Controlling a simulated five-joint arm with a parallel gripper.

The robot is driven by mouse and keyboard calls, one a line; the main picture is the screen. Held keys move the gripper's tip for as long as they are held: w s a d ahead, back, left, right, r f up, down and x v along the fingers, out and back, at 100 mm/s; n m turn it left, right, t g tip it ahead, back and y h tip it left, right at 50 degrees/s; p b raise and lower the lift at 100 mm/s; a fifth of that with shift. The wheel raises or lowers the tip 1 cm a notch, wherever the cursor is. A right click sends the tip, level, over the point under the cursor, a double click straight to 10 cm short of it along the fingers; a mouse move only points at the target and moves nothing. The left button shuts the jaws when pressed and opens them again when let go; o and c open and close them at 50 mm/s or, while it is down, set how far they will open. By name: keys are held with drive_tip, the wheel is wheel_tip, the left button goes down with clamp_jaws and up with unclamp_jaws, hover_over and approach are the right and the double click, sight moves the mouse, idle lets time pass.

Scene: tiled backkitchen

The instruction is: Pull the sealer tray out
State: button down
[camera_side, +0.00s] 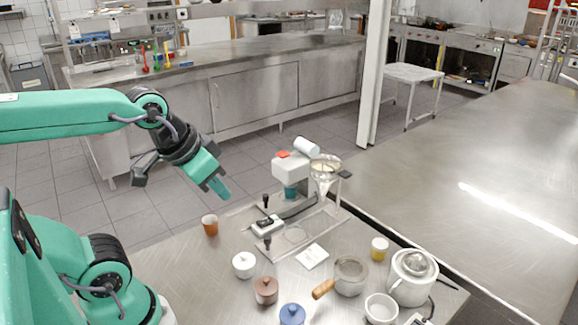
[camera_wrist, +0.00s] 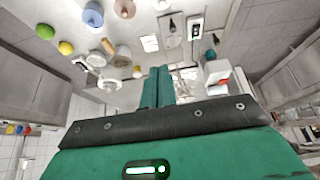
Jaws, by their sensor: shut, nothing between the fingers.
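The cup sealer stands on the near steel table, with a white head (camera_side: 290,167) above a flat metal base. A flat plate with a round opening, which looks like the sealer tray (camera_side: 295,235), lies low at its front. A small black-knobbed handle (camera_side: 267,241) stands by its left front edge. My gripper (camera_side: 222,189) is shut and empty, in the air left of the sealer and above table height, pointing down and right. In the wrist view my gripper's green fingers (camera_wrist: 158,86) are together, and the white sealer head (camera_wrist: 215,72) shows to their right.
A metal funnel (camera_side: 325,170) stands at the sealer's right. An orange cup (camera_side: 210,225) stands below my gripper. A white card (camera_side: 312,256) lies flat.

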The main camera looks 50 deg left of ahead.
drive_tip(key=w+a+f+n, duration=0.1)
drive_tip(key=w+a+f, duration=0.2)
drive_tip(key=w+a, duration=0.3)
drive_tip(key=w+a+f+n+g+y, duration=0.1)
drive_tip(key=w+a+f+n, duration=0.1)
drive_tip(key=w+a+f, duration=0.2)
drive_tip(key=w+a+f+n+g, duration=0.1)
drive_tip(key=w+a+f+n, duration=0.1)
drive_tip(key=w+a, duration=0.5)
drive_tip(key=w+f, duration=0.1)
drive_tip(key=w, duration=0.2)
drive_tip(key=shift+w+a+f, duration=0.3)
drive_tip(key=shift+w+f, duration=0.05)
drive_tip(key=shift+f, duration=0.05)
drive_tip(key=shift+f, duration=0.1)
hover_over(268, 204)
drive_tip(key=shift+d+f, duration=0.1)
drive_tip(key=shift+f, duration=4.5)
